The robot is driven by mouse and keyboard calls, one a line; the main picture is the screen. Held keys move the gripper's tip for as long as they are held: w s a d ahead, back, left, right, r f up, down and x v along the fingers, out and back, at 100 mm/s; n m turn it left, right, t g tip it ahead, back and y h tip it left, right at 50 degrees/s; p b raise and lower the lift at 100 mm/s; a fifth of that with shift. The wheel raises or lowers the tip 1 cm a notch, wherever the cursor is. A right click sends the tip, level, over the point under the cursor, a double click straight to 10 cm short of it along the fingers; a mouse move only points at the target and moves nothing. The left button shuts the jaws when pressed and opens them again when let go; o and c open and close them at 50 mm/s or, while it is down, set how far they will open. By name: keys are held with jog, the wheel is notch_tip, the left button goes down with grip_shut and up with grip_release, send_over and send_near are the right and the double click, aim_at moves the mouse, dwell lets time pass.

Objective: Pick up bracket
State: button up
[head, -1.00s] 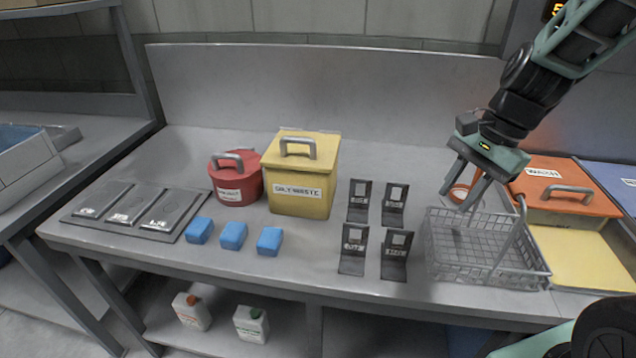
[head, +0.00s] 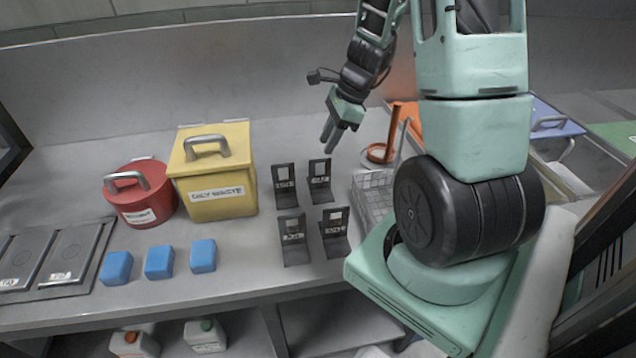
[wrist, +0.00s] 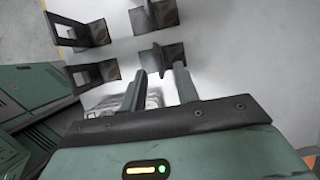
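My gripper (head: 329,142) hangs above and just behind the back right bracket in the head view, touching none. In the wrist view my gripper (wrist: 158,78) has its two fingers apart with nothing held. One bracket (wrist: 163,58) lies just beyond the fingertips there, and others (wrist: 95,74) lie to the left and above.
A wire basket (head: 370,190) stands right of the brackets, partly hidden by my arm. A yellow bin (head: 215,175) and a red can (head: 142,205) stand left. Blue blocks (head: 159,262) lie in front of them. An orange ring stand (head: 380,152) is behind the basket.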

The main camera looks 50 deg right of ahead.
jog(key=x, duration=0.8)
jog(key=shift+s+f+b, duration=0.2)
jog(key=shift+f+b, duration=0.15)
grip_shut()
dwell(1.1)
